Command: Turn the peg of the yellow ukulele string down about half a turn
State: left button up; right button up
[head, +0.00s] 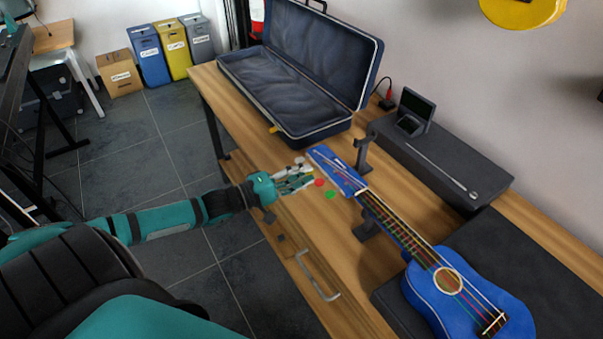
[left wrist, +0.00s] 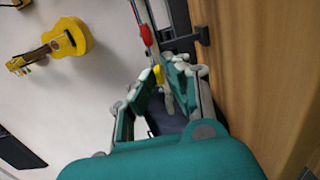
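The blue ukulele (head: 425,290) lies on the table, its neck on a dark rest and its headstock (head: 338,170) toward my left gripper. A red peg (head: 319,182) and a green peg (head: 331,194) stick out from the headstock's near side. My left gripper (head: 296,182) is beside the headstock's end. In the left wrist view the yellow peg (left wrist: 157,74) sits between the fingers (left wrist: 166,78), which stand apart. It lies close to the left finger; I cannot tell if they touch. The red peg (left wrist: 148,35) is just beyond. My right gripper is not in view.
An open dark case (head: 290,125) stands at the table's back. A dark box with a small open case (head: 412,112) stands behind the headstock. A neck rest's upright (head: 363,152) rises close by the headstock.

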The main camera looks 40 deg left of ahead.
pick_arm(q)
grip_shut()
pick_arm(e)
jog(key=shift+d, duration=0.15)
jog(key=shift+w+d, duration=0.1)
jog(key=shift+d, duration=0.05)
